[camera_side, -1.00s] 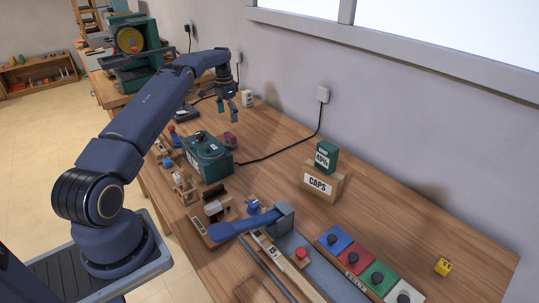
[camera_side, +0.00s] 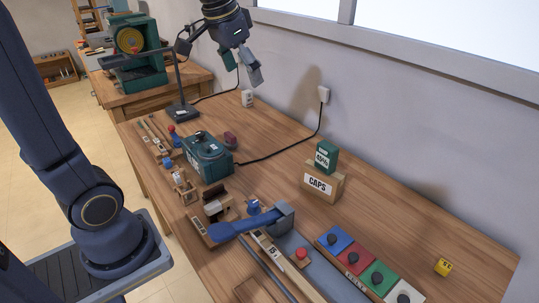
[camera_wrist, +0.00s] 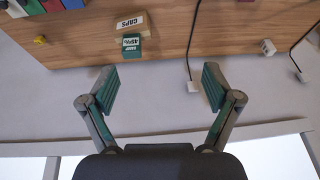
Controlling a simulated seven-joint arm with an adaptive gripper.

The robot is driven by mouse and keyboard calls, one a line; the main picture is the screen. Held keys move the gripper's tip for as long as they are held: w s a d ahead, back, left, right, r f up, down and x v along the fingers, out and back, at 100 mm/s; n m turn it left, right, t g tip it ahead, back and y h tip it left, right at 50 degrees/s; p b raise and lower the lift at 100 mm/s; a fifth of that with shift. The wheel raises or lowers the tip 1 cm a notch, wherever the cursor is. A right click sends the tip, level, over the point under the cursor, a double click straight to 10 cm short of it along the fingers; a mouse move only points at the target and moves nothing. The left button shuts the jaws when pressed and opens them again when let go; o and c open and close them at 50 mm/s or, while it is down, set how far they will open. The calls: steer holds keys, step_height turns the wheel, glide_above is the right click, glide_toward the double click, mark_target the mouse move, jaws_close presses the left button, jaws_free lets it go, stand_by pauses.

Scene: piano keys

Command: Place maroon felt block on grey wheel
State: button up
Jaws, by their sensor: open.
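A small maroon block (camera_side: 230,139), likely the felt block, rests on the wooden bench just behind the green box (camera_side: 208,158). I cannot clearly pick out a grey wheel in either view. My gripper (camera_side: 253,74) is raised high near the wall, above the far part of the bench and well clear of the maroon block. In the wrist view my gripper (camera_wrist: 159,82) has its two fingers spread wide with nothing between them. The maroon block is not visible in the wrist view.
A wooden CAPS block (camera_side: 321,187) carries a green box (camera_side: 326,155). A black lamp base (camera_side: 182,113) stands at the far end. A cable crosses the bench to the wall socket (camera_side: 324,94).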

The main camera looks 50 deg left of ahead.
steer(key=s+d+f, duration=0.3)
steer(key=s, duration=0.4)
steer(key=s+d+f+t, duration=0.1)
steer(key=s+d+f, duration=0.2)
steer(key=s, duration=0.4)
steer(key=shift+s+d+t+h, duration=0.3)
steer(key=shift+d+h, duration=0.1)
steer(key=shift+d, duration=0.25)
steer(key=shift+f, duration=0.1)
